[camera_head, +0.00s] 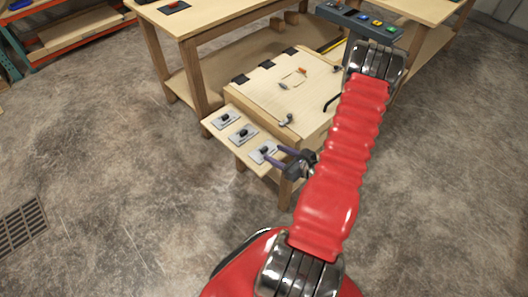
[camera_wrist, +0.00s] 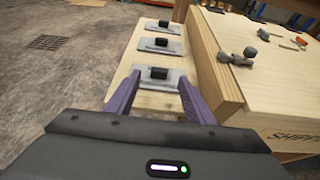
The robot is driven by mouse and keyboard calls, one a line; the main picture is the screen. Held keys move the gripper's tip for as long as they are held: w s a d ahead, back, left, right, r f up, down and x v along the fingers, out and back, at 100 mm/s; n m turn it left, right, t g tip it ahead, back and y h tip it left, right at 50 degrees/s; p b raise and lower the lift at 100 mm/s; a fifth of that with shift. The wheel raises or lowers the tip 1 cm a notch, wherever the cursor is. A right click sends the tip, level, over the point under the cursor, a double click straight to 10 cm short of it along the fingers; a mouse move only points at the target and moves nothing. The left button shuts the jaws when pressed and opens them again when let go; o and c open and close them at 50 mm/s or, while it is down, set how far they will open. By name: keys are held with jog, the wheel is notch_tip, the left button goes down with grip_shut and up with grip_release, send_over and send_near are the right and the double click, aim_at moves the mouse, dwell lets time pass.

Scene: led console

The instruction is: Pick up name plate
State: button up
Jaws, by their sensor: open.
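Three silver plates, each with a black knob and a dark strip, sit in a row on a wooden ledge (camera_head: 238,152). In the head view they are the far plate (camera_head: 224,121), the middle plate (camera_head: 242,134) and the near plate (camera_head: 258,156). No writing on them is readable, so I cannot tell which is the name plate. My gripper (camera_wrist: 159,80) is open and empty. Its purple fingers stand on either side of the near plate (camera_wrist: 172,84) in the wrist view. I cannot tell whether they touch it.
A wooden box with a flat lid (camera_head: 285,88) rises beside the ledge, its side wall (camera_wrist: 217,75) close to my right finger. Grey clamps (camera_wrist: 238,58) sit on it. A console with coloured buttons (camera_head: 362,20) stands behind. Open floor lies left.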

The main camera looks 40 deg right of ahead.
aim_at(265, 149)
jog(key=shift+w, duration=0.2)
jog(key=shift+f, duration=0.1)
jog(key=shift+x, duration=2.6)
jog(key=shift+c, duration=0.5)
jog(key=c, duration=1)
